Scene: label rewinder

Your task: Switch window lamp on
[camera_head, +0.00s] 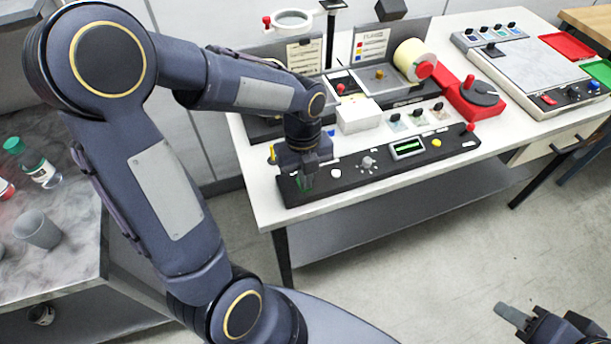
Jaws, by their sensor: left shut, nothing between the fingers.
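The black control panel (378,172) lies along the front of the white table. It carries a star-shaped knob (367,162), a small green-lit display (408,148), a yellow button (436,142) and a red-topped lever at its right end. My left gripper (305,182) is shut and empty, pointing down over the panel's left end. It hides part of that end, and I cannot tell whether it touches a control there. No part is clearly readable as the window lamp or its switch. My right gripper (540,322) is at the lower right corner, away from the table; its finger opening is unclear.
Behind the panel stand a white box (358,116), several small toggles, a cream label roll (413,60) and a red rewinder disc unit (475,97). A grey-topped device (530,75) is at the right. A side counter (50,265) with a bottle and cup is at left.

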